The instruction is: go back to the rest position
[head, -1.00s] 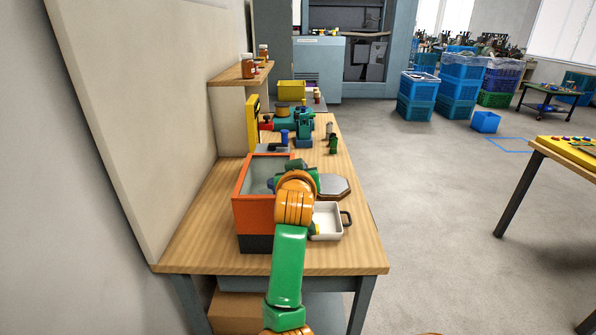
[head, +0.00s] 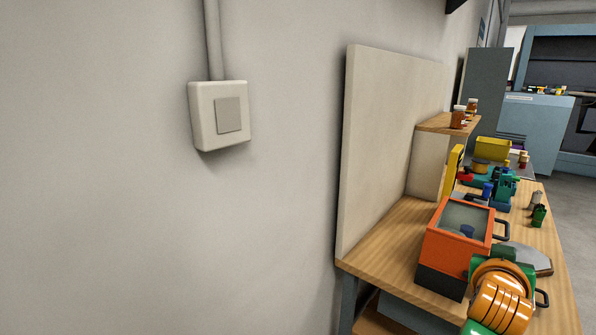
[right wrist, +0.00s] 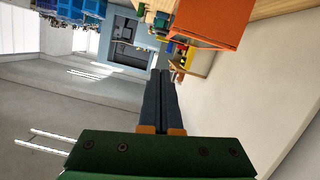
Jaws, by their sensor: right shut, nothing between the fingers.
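My right gripper (right wrist: 160,75) shows in the right wrist view, its two dark fingers together and empty. It points past the orange box (right wrist: 212,22) with free space at its tips. In the head view, an orange and green arm of mine stands at the bottom right, in front of the bench; its gripper is hidden there. My left gripper is in neither view.
The wooden bench (head: 388,245) carries the orange box (head: 452,245) with a glass top, a grey plate (head: 530,259) and small machines. A pale panel (head: 385,140) stands behind it. A switch box (head: 219,115) is on the bare wall.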

